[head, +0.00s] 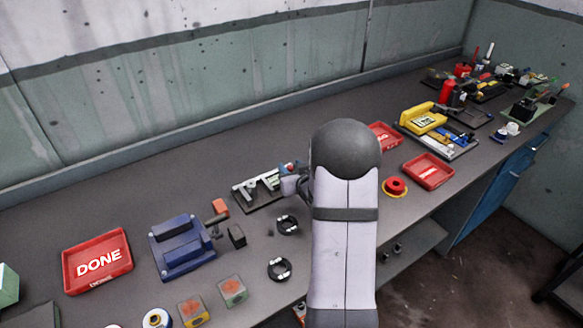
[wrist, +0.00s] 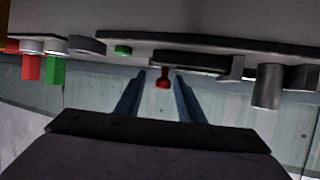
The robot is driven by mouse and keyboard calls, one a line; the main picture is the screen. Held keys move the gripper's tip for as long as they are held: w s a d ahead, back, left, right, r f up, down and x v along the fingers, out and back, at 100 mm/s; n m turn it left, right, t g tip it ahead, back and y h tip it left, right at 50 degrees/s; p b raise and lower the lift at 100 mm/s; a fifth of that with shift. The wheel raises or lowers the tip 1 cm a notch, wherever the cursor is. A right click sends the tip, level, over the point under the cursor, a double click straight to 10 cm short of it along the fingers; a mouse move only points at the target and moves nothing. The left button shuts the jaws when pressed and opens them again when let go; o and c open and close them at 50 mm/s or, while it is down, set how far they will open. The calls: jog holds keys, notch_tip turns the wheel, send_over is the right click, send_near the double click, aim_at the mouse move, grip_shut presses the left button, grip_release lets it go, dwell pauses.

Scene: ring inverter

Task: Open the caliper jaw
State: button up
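The caliper (head: 256,190) is a silver tool on a dark base plate, left of my arm in the head view. Its right end is partly hidden by my gripper (head: 291,184). A small red knob (head: 290,167) shows at that end. In the wrist view my gripper (wrist: 160,76) has two blue fingers set apart. The red knob (wrist: 163,80) appears between the fingertips, with a gap on each side. I cannot tell its depth relative to the tips. A dark bar and grey bracket (wrist: 238,68) lie just beyond; the jaw opening cannot be made out.
Two black rings (head: 287,225) (head: 279,269) lie in front of the caliper. A blue vise (head: 181,246) and a red DONE tray (head: 97,261) stand left. A red tray (head: 428,171) and a yellow device (head: 423,118) are right of my arm. Bare bench lies behind the caliper.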

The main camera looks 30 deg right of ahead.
jog(key=shift+b+v, duration=0.55)
jog(key=shift+v, duration=3.05)
jog(key=shift+r, duration=0.1)
jog(key=shift+a, duration=0.2)
jog(key=s+a+g+p, duration=0.1)
jog(key=s+a+g, duration=0.1)
jog(key=a, duration=0.1)
jog(key=s+a+f+n+g+y+p, duration=0.1)
jog(key=s+a+g, duration=0.1)
jog(key=a, duration=0.2)
jog(key=s+a+f+g+p, duration=0.1)
jog(key=s+a+g, duration=0.1)
jog(key=s+a, duration=0.1)
jog(key=shift+a+f+n+g+p, duration=0.1)
jog(key=shift+a+n+g+p, duration=0.2)
jog(key=shift+a+n+p, duration=0.1)
jog(key=s+a+g+y, duration=0.1)
jog(key=s+a+g, duration=0.1)
jog(key=s+a, duration=0.2)
jog(key=s+a+g+p, duration=0.1)
jog(key=s+a+g, duration=0.1)
jog(key=s+a, duration=0.2)
jog(key=s+a+r+n+g+y, duration=0.1)
jog(key=s+a+g, duration=0.1)
jog(key=s+a, duration=0.3)
jog(key=shift+s+a+g+y+p, duration=0.1)
jog(key=shift+s+g+y+p, duration=0.25)
jog(key=shift+s, duration=1.15)
